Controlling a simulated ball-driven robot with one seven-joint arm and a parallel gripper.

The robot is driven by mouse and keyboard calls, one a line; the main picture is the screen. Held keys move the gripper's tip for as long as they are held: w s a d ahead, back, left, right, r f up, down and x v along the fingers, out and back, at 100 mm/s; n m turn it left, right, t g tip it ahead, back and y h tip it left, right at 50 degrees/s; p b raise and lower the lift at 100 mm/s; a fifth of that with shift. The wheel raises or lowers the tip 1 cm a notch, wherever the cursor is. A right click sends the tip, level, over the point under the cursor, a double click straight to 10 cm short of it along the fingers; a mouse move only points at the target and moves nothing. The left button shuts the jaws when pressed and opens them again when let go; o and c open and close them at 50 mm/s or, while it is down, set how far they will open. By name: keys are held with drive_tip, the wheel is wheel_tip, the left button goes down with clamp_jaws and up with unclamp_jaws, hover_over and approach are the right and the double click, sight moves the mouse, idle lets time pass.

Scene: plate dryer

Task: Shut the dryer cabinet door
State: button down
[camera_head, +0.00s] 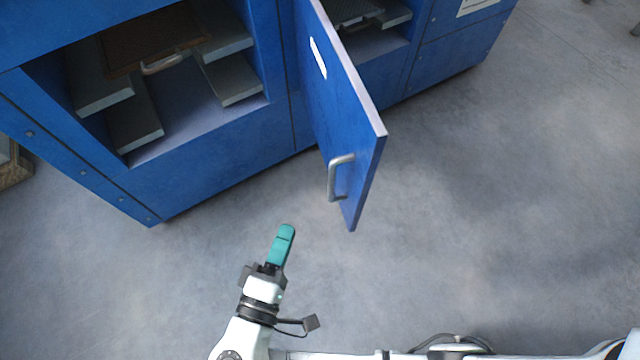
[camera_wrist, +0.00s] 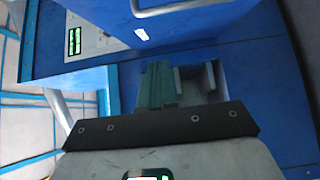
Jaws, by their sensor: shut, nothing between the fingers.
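The blue dryer cabinet (camera_head: 215,140) stands across the top of the head view. Its blue door (camera_head: 345,105) hangs open and juts out from the cabinet front toward me. A silver bar handle (camera_head: 333,178) is on the door's left face, near its free end. My gripper (camera_head: 284,232), with teal fingers, is shut and empty, left of the handle and apart from it. In the wrist view the teal fingers (camera_wrist: 157,85) point at blue surfaces, and a pale bar handle (camera_wrist: 180,8) shows at the top.
The left bay holds grey slabs (camera_head: 135,120) and a brown board with a small handle (camera_head: 150,50). Another open bay (camera_head: 375,42) lies behind the door. Grey floor (camera_head: 480,200) is clear around the door. A brown-edged object (camera_head: 14,172) stands at the far left.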

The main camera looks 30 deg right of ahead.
drive_tip(key=s+d+x, duration=0.2)
drive_tip(key=x, duration=1)
drive_tip(key=shift+p, duration=0.3)
drive_tip(key=shift+s+d+f, duration=0.1)
drive_tip(key=shift+d, duration=0.1)
